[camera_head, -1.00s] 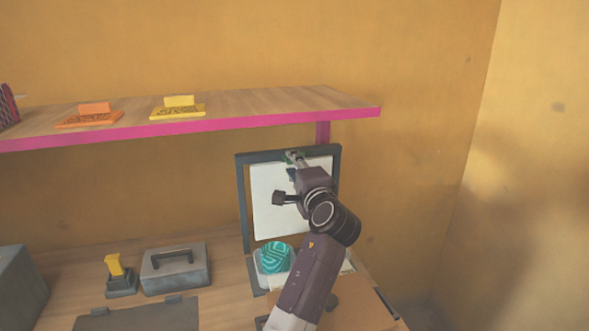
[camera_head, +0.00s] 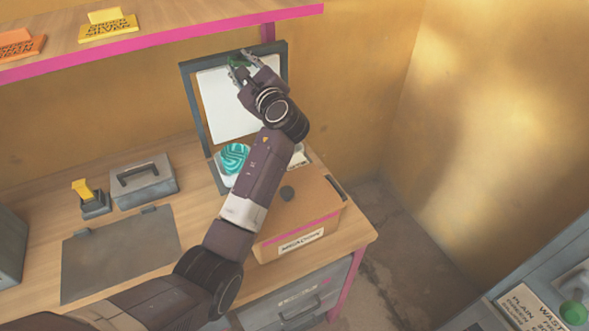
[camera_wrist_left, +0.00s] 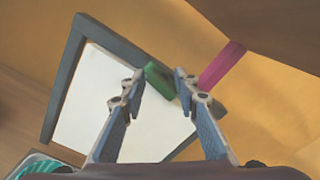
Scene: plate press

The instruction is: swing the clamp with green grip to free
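The clamp's green grip (camera_head: 237,61) is at the top edge of the dark upright press frame (camera_head: 190,95), which holds a white plate (camera_head: 225,105). My left gripper (camera_head: 243,62) is up at this top edge, its fingers apart with the green grip between or just beyond the tips. In the left wrist view the green grip (camera_wrist_left: 160,80) shows between the two spread fingertips (camera_wrist_left: 158,80), close to the right one; contact cannot be told. The rest of the clamp is hidden. My right gripper is not in view.
A teal patterned round thing (camera_head: 234,157) sits below the frame. A wooden box (camera_head: 300,205) stands at the bench's right end. A pink-edged shelf (camera_head: 170,38) runs above.

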